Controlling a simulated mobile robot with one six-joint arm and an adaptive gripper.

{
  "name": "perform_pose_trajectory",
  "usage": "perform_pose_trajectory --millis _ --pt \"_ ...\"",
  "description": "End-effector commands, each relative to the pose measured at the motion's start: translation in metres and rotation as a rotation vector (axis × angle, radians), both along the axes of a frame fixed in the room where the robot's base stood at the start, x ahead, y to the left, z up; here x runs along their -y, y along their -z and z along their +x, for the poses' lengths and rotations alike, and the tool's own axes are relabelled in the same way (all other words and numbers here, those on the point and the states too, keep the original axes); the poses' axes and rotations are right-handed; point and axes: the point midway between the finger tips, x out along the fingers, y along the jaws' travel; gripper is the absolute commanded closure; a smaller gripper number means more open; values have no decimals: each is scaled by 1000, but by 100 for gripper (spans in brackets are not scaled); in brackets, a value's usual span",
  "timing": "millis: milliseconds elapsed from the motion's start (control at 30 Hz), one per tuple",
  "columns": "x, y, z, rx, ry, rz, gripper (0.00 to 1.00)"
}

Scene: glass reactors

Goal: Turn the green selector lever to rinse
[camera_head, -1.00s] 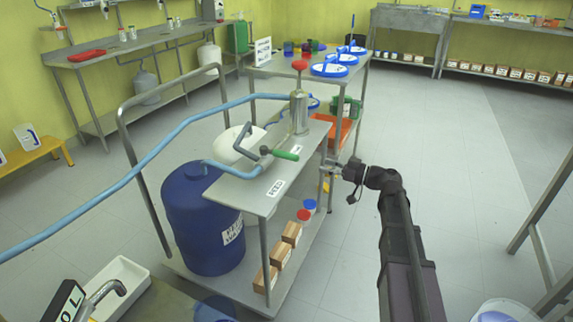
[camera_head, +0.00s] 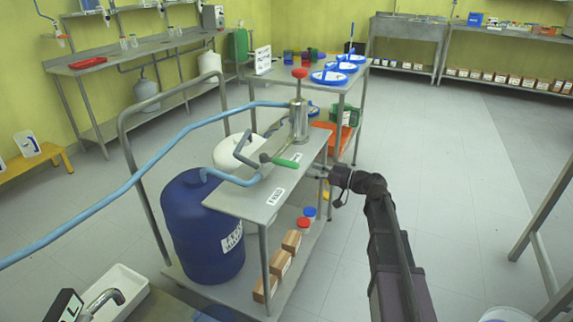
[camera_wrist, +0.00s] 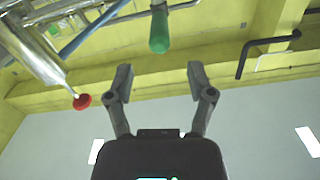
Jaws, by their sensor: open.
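The green selector lever (camera_head: 285,162) sticks out to the right from a valve at the foot of a steel column on the cart's upper shelf (camera_head: 236,205). In the wrist view the green grip (camera_wrist: 159,32) hangs down from the top edge, ahead of my fingertips and between their lines. My gripper (camera_wrist: 158,78) is open and empty, and no finger touches the lever. In the head view my gripper (camera_head: 324,172) is small, beside the shelf's right edge and to the right of the lever. A white label (camera_head: 276,196) lies on the shelf; I cannot read it surely.
The steel column (camera_head: 299,120) with a red knob (camera_head: 300,73) stands behind the lever; the knob (camera_wrist: 82,101) is left in the wrist view. A bent grey handle (camera_head: 243,148) is beside the lever. A blue drum (camera_head: 203,232) stands below. The floor to the right is mostly clear.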

Motion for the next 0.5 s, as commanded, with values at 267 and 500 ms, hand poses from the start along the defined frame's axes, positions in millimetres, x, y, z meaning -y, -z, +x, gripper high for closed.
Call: perform_pose_trajectory --millis 267,500 --pt "-40 0 15 0 -2 0 31" --pt "-70 0 26 0 -1 0 31"
